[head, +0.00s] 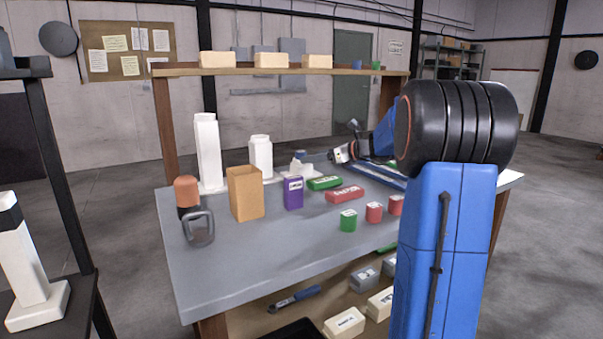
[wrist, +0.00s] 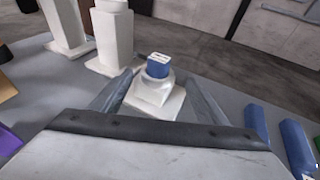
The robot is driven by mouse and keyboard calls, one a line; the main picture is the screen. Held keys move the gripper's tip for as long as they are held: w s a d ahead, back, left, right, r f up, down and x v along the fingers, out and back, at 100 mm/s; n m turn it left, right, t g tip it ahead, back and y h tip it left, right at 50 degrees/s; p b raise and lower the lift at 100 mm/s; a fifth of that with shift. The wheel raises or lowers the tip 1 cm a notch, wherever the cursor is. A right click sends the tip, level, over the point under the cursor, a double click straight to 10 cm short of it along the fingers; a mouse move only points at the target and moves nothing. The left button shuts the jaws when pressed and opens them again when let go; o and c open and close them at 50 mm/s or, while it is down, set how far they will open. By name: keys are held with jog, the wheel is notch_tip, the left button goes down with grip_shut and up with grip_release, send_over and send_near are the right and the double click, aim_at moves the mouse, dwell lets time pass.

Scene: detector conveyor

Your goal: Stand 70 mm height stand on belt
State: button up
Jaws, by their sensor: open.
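Three white stands are on the grey table: a tall one (head: 208,150), a middle one (head: 261,155) and a short one (head: 299,170) with a small blue block on top. No height label is readable on them. The short stand (wrist: 152,95) is upright, and its blue block (wrist: 158,66) shows clearly in the wrist view. My gripper (wrist: 159,78) is open, its fingers either side of the short stand in the picture; contact is not visible. In the head view my gripper (head: 335,154) is right of that stand. The blue-edged belt (head: 368,177) is partly hidden by my arm.
Green (head: 325,183) and red (head: 345,194) blocks lie before the belt. A raised shelf (head: 290,70) runs along the back.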

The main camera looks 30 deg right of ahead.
aim_at(302, 168)
jog(key=shift+a+x, duration=0.2)
jog(key=shift+x, duration=2.2)
jog(key=shift+s+f, duration=0.1)
jog(key=shift+s, duration=0.05)
grip_shut()
